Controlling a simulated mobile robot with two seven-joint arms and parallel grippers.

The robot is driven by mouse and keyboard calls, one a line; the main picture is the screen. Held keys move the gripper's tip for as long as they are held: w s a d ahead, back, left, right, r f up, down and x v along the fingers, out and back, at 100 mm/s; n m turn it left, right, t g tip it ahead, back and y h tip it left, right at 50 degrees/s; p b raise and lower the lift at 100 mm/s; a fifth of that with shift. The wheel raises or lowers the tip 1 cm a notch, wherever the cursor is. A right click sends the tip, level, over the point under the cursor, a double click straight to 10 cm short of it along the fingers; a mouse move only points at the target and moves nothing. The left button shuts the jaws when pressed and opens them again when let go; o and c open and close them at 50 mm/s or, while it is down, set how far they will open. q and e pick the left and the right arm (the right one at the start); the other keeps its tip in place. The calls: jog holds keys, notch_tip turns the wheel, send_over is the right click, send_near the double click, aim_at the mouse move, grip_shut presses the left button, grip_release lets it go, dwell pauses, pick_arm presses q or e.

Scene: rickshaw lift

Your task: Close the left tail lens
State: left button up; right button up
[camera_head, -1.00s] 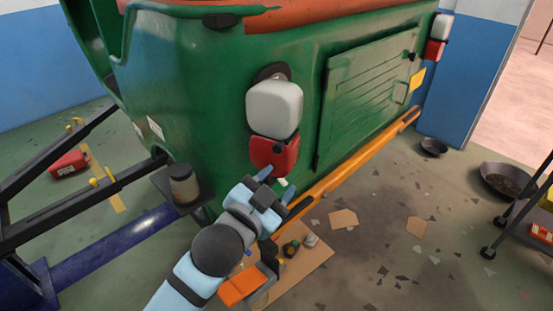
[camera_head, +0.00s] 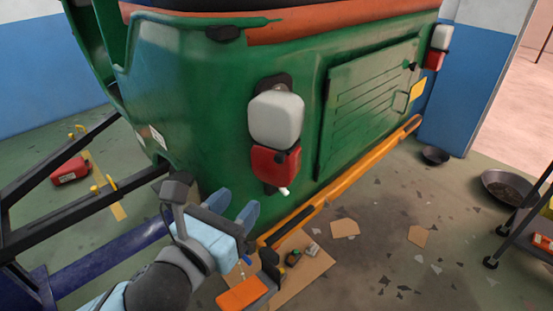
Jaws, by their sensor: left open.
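The left tail lens is on the green rickshaw body (camera_head: 225,95), with a white upper part (camera_head: 276,118) and a red lower part (camera_head: 274,162). A dark piece and a small white tip (camera_head: 284,191) show just below the red part. I cannot tell whether the lens sits flush against its base. My left gripper (camera_head: 237,206) is open and empty, below and left of the red part and apart from it. Its two blue fingers point upward. My right gripper is not in view.
An orange bumper bar (camera_head: 350,184) runs below the body. An orange-handled tool (camera_head: 242,294) and small items lie on cardboard (camera_head: 308,268) on the floor. A dark stand (camera_head: 60,215) is at left. Another tail lens (camera_head: 440,40) is at the far right corner.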

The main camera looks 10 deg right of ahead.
aim_at(278, 160)
pick_arm(q)
jog(key=p+x, duration=0.2)
jog(key=x, duration=1)
jog(key=shift+w+d, duration=0.25)
jog(key=shift+d, duration=0.05)
jog(key=shift+w+d, duration=0.25)
jog(key=shift+w, duration=0.15)
grip_shut()
